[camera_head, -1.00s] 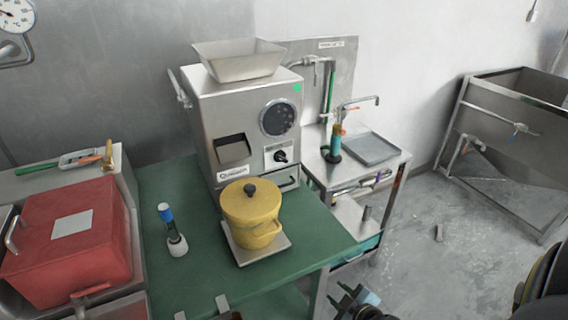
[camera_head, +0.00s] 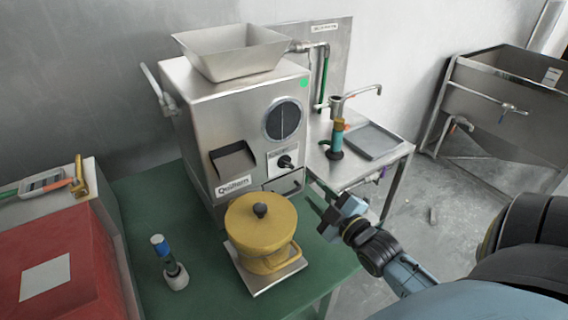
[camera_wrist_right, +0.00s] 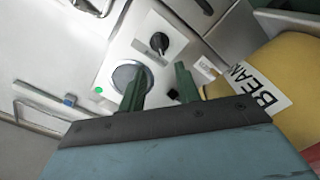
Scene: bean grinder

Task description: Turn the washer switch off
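The grey machine (camera_head: 235,120) stands on the green table. Its black rotary switch (camera_head: 286,161) sits on a light plate at the front, below the round window (camera_head: 283,120). In the right wrist view the switch (camera_wrist_right: 159,42) shows on its plate, beyond my fingertips. My right gripper (camera_head: 316,203) is in front of the machine, to the lower right of the switch and apart from it. In the right wrist view its two dark green fingers (camera_wrist_right: 157,78) are spread, with nothing held between them. My left gripper is not in view.
A yellow lidded pot (camera_head: 262,222) stands on a square plate below the switch, left of my right gripper. A blue-topped brush-like tool (camera_head: 170,262) and a red box (camera_head: 55,260) are on the left. A steel side table (camera_head: 392,160) stands to the right.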

